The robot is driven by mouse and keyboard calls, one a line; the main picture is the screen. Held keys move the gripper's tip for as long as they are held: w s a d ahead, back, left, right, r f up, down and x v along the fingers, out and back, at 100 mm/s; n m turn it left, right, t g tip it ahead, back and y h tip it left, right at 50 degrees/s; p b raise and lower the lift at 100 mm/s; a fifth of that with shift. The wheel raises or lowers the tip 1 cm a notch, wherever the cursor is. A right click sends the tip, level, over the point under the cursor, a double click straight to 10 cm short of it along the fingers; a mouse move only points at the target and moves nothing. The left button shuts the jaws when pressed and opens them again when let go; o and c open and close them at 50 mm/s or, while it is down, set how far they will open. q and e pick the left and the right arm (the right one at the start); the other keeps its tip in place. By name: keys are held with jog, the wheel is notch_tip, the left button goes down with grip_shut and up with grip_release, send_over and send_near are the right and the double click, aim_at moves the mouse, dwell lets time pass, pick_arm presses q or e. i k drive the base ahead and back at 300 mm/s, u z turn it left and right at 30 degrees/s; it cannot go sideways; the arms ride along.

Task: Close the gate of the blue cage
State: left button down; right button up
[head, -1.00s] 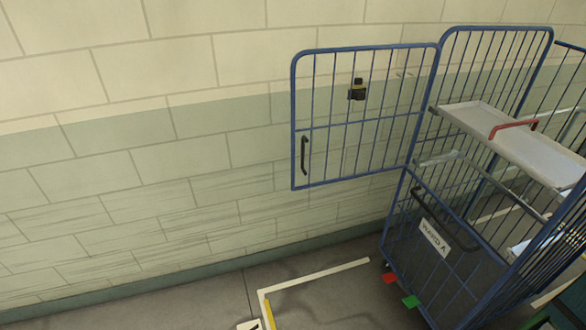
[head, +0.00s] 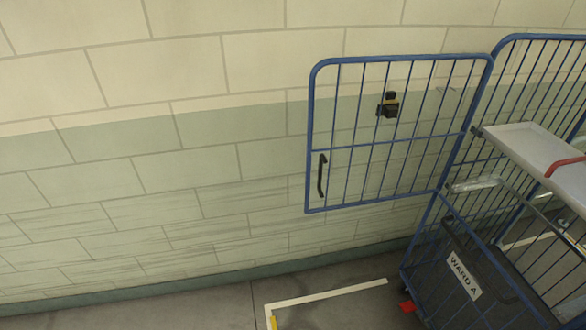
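The blue cage (head: 497,47) stands at the right in the head view, cut off by the right edge. Its gate (head: 400,134) is a blue barred panel that stands open, swung out to the left of the cage in front of the wall. A dark upright handle (head: 321,176) is on the gate's free left side. Neither of my grippers is in view.
The cage's lower front panel carries a WARD A label (head: 464,275). A grey shelf (head: 535,150) with a red bar (head: 566,167) sits inside. A red tab (head: 407,306) is near the floor. White tape (head: 330,294) marks clear floor left of the cage. A block wall (head: 150,160) runs behind.

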aim_at(389, 111)
jog(key=z, duration=0.05)
jog(key=i, duration=1.25)
jog(key=z, duration=0.65)
